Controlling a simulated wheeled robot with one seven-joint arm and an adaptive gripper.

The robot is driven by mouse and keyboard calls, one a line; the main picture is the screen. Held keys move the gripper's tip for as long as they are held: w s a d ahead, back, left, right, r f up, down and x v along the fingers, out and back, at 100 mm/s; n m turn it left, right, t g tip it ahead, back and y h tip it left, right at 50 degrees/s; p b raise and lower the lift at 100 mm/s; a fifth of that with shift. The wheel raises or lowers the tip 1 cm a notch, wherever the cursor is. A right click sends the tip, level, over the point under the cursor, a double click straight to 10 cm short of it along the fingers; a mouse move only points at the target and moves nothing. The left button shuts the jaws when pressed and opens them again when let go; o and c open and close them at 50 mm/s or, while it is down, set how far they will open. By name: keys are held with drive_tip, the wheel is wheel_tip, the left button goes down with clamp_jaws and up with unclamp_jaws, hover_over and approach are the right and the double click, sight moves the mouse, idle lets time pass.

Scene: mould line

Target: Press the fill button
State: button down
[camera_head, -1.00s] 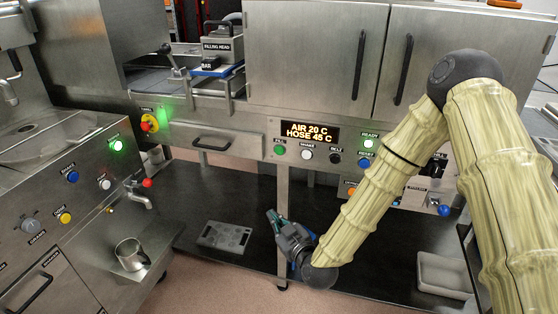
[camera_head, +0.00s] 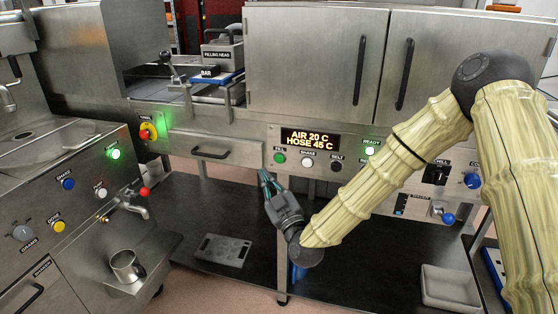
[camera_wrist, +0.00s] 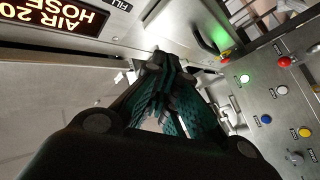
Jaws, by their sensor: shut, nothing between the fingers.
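The fill button (camera_head: 279,158) is a green button on the steel front panel, under its FILL label and left of the SHAKE button, in the head view. My gripper (camera_head: 265,174) is shut and empty, with its teal fingertips a little below and left of the fill button. I cannot tell if the tips touch the panel. In the wrist view the shut fingers of my gripper (camera_wrist: 160,65) point up toward the panel. The FILL label (camera_wrist: 121,5) shows at the top edge there, and the button itself is not seen.
The display (camera_head: 310,137) reads AIR 20 C, HOSE 45 C. The white shake button (camera_head: 307,162) and black belt button (camera_head: 336,166) sit right of fill. A drawer handle (camera_head: 210,153) and a red emergency knob (camera_head: 147,133) are left. A grey mould (camera_head: 224,250) lies on the lower shelf.

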sight(277, 162)
drive_tip(key=shift+w+d, duration=0.45)
drive_tip(key=shift+w, duration=0.85)
drive_tip(key=shift+w+d, duration=0.4)
drive_tip(key=shift+w, duration=0.9)
drive_tip(key=shift+w+d, duration=0.45)
drive_tip(key=shift+w, duration=0.85)
drive_tip(key=shift+w+d+b, duration=0.25)
drive_tip(key=shift+w+b, duration=0.15)
drive_tip(key=shift+w, duration=0.4)
drive_tip(key=shift+s, duration=0.15)
drive_tip(key=shift+s+a, duration=0.25)
drive_tip(key=shift+s, duration=0.4)
drive_tip(key=s, duration=0.1)
drive_tip(key=s+a, duration=0.1)
drive_tip(key=s, duration=0.2)
drive_tip(key=shift+s+a, duration=0.3)
drive_tip(key=shift+s, duration=0.1)
drive_tip(key=shift+f, duration=0.15)
